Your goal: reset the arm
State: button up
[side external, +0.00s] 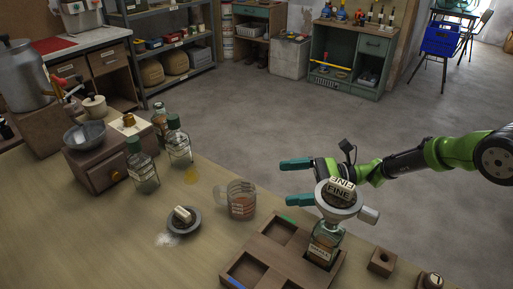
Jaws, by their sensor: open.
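My gripper (297,181) is at the right, above the table's far edge. Its two teal fingers are spread apart and point left, with nothing between them. Just in front of it in the picture, a round grey piece marked FINE (338,196) sits over a labelled glass bottle (322,248). The bottle stands in a right-hand compartment of the wooden tray (258,248). I cannot tell whether my gripper touches the FINE piece. Two glass bottles with green caps, a nearer one (145,172) and a farther one (179,147), stand at the left; another bottle (159,120) is behind.
A measuring jug (241,203) stands left of the tray. A dark dish (184,225) holds a pale piece, beside spilled white powder (166,240). A wooden drawer box (112,172) carries a metal bowl (85,134). A small wooden block (381,262) is at right. Open floor lies beyond.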

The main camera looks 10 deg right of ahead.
jog(key=s+d+r+n+h, duration=0.3)
jog(key=s+d+r, duration=0.25)
jog(key=r, duration=0.25)
jog(key=s+d+r+n+h, duration=0.2)
jog(key=s+d+r+n, duration=0.2)
jog(key=d+r, duration=0.25)
jog(key=s+d+r+n+t+h, duration=0.2)
jog(key=s+d+n+t+h, duration=0.3)
jog(key=s+d+h, duration=0.5)
jog(key=s+d+n, duration=0.2)
jog(key=s+d, duration=0.4)
jog(key=d, duration=0.1)
jog(key=shift+s+d+t, duration=0.15)
jog(key=shift+s+t, duration=0.25)
